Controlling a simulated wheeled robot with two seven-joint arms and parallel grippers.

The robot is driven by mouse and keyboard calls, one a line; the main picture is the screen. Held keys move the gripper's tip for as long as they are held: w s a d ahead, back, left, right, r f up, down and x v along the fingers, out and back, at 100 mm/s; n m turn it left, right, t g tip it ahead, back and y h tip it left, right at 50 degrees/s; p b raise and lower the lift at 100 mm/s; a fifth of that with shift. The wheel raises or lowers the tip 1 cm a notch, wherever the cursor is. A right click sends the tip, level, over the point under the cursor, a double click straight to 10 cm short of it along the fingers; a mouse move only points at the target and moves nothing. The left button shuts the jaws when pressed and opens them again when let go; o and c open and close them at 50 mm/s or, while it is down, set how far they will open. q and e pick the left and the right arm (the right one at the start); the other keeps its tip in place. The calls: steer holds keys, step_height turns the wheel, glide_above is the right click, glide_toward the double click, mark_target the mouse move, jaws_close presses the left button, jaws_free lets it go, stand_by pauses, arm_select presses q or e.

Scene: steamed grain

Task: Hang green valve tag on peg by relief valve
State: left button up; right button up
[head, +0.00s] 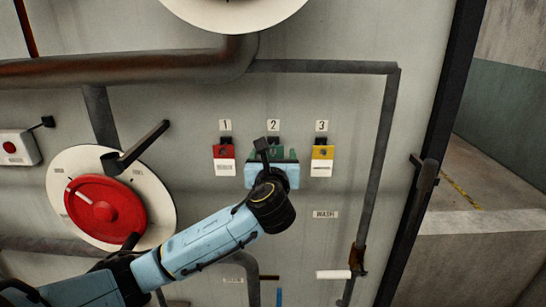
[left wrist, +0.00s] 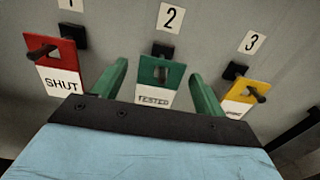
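The green valve tag (left wrist: 155,95), marked TESTED, hangs on a dark peg under label 2 on the grey wall panel. My left gripper (left wrist: 159,72) is open, with one green finger on each side of the tag and a visible gap to it. My right gripper is not in view.
A red tag (head: 224,158) hangs under label 1 and a yellow tag (head: 322,160) under label 3, close on either side. A red handwheel (head: 104,205) with a white disc stands out at left. Pipes (head: 120,68) run above, and a vertical pipe (head: 383,150) runs at right.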

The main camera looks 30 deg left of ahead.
arm_select(q)
steer(key=c, duration=1.1)
steer(key=shift+o, duration=0.2)
steer(key=shift+r+p, duration=0.2)
steer(key=shift+p, duration=0.2)
steer(key=shift+s, duration=0.1)
steer(key=shift+v, duration=1.65)
steer(key=shift+d, duration=0.1)
steer(key=shift+v, duration=2.95)
